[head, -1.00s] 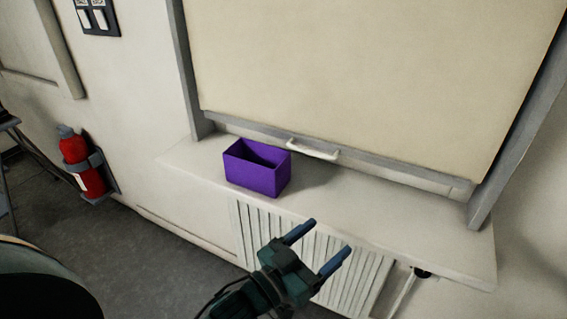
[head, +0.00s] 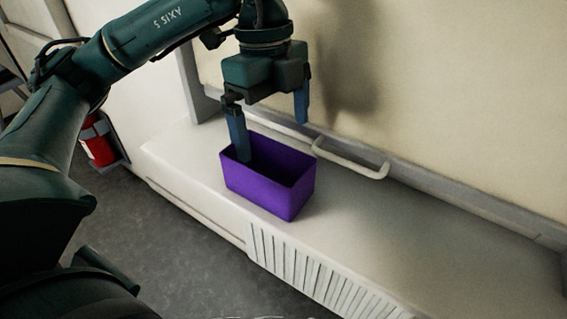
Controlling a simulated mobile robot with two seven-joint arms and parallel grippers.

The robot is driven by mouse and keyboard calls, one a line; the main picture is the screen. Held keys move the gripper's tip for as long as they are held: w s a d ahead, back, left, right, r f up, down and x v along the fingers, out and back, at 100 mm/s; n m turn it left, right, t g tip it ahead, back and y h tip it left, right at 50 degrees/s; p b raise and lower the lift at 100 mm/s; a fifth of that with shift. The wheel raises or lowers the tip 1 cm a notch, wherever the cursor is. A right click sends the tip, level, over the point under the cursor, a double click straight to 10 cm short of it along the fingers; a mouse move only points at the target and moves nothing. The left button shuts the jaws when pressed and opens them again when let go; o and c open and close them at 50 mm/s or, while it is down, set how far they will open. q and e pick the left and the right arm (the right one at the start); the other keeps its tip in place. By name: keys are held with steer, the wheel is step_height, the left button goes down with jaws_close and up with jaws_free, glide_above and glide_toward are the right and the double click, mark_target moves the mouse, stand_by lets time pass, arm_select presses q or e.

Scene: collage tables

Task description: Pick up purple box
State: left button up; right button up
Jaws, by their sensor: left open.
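The right finger shows above and behind the box's back right side. I cannot tell whether either finger touches the box. Nothing is held. My right gripper does not show.
The white sill (head: 420,240) is clear to the right of the box. A radiator (head: 310,275) is below the sill.

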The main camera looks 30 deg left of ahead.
arm_select(q)
steer(key=w+a+n+y, duration=0.1)
steer(key=a+n, duration=0.1)
steer(key=a, duration=0.1)
glide_toward(267, 166)
steer(key=shift+t, duration=0.4)
steer(key=shift+s+d+f, duration=0.55)
steer(key=shift+s+f, duration=0.25)
steer(key=shift+f, duration=0.1)
steer(key=shift+s+d+f, duration=0.55)
steer(key=shift+s+f, duration=0.25)
steer(key=shift+f, duration=0.1)
steer(key=shift+s+d+f, duration=0.5)
steer(key=shift+s+f, duration=0.3)
steer(key=shift+f, duration=0.1)
steer(key=shift+c, duration=0.2)
steer(key=c, duration=1)
steer(key=shift+r, duration=0.1)
